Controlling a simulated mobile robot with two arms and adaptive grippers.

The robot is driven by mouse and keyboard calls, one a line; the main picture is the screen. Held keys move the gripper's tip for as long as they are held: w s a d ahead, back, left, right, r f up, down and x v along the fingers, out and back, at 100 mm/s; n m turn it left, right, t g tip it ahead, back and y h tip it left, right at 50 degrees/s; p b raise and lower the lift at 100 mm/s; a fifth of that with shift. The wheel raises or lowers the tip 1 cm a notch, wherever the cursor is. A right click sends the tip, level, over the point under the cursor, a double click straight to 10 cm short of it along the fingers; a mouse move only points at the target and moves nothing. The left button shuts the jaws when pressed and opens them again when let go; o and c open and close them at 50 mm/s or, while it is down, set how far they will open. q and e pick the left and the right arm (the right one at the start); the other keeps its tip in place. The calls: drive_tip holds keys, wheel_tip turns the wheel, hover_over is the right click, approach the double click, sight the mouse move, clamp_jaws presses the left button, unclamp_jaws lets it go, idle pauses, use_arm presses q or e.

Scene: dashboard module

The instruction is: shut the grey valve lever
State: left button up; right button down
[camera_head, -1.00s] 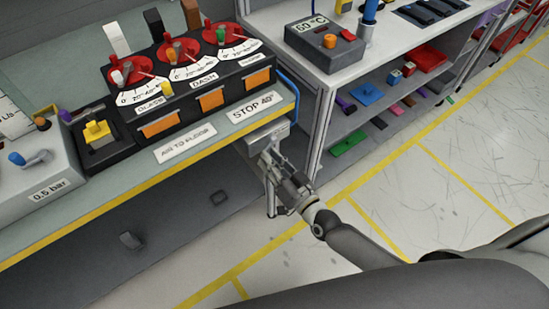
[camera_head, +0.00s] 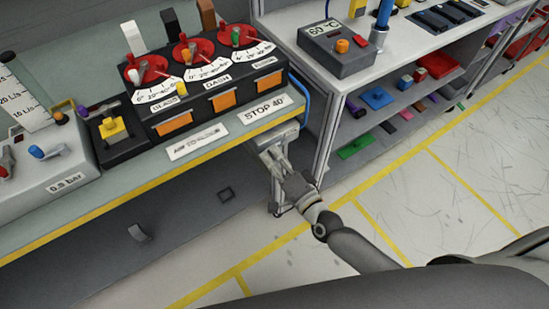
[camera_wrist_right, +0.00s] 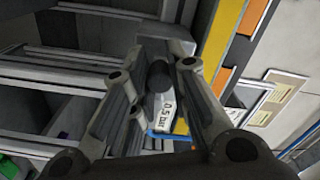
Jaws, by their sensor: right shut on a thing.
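My right gripper (camera_head: 272,160) is under the front edge of the bench, at its right end, below the STOP 40° label. In the right wrist view, its two fingers (camera_wrist_right: 162,82) lie on either side of a dark grey round-ended piece, which looks like the grey valve lever (camera_wrist_right: 158,76). The gripper is shut on it. Behind it is a light grey block (camera_wrist_right: 167,106) marked 0.5 bar. In the head view the lever is hidden by the gripper and the bench edge, so its angle cannot be told. My left gripper is not in view.
A blue hose (camera_head: 304,101) runs down the bench's right end, close to my gripper. The bench (camera_head: 130,184) has a yellow front edge and carries a black panel of red dials (camera_head: 188,50). A grey shelf unit (camera_head: 325,130) stands just right. The floor in front is clear.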

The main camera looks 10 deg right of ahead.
drive_tip(key=shift+w+d+r+m, duration=0.2)
drive_tip(key=shift+r+m, duration=0.2)
drive_tip(key=shift+m, duration=0.1)
drive_tip(key=c, duration=1.3)
unclamp_jaws()
drive_tip(key=shift+c, duration=0.2)
drive_tip(key=shift+f, duration=0.1)
drive_tip(key=shift+f, duration=0.1)
drive_tip(key=shift+s, duration=0.15)
drive_tip(key=v, duration=1.1)
drive_tip(key=shift+s, duration=0.4)
drive_tip(key=shift+d, duration=0.1)
